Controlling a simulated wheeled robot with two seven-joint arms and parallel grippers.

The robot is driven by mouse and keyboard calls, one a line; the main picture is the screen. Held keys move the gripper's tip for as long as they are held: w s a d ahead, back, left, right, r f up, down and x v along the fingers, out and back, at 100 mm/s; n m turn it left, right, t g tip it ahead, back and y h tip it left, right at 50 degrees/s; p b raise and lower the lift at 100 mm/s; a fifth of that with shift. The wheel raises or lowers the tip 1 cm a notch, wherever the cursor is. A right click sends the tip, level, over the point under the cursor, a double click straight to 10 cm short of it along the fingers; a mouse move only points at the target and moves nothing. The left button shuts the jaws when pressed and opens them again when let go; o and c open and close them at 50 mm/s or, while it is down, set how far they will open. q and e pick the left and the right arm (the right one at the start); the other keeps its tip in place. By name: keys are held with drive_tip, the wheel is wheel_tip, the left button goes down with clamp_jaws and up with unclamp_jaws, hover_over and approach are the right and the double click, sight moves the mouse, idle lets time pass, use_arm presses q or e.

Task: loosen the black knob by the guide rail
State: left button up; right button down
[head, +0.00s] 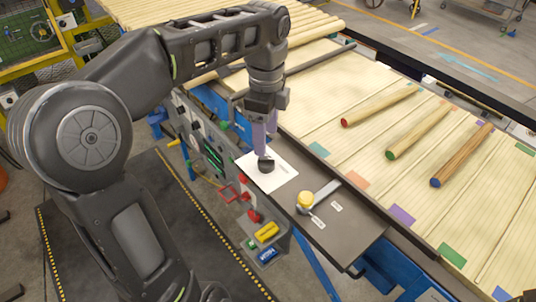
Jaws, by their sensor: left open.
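A black knob (266,164) sits on a white plate (268,181) at the near edge of the line. My left gripper (265,148) points down right above the knob, its pale purple fingers close to or around the knob's top. The fingers are open; I cannot tell if they touch the knob. A dark guide rail (318,60) runs along the bed behind the gripper, partly hidden by my left arm. My right gripper is not in view.
A yellow knob (305,200) with a grey lever (326,190) stands to the right on the dark panel. Turned wood rods (418,133) with coloured ends lie on the slatted bed. Red and yellow parts (267,231) show below the edge.

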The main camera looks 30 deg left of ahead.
sight(266, 158)
use_arm(q)
drive_tip(key=shift+f, duration=3.95)
drive_tip(key=shift+c, duration=0.2)
clamp_jaws()
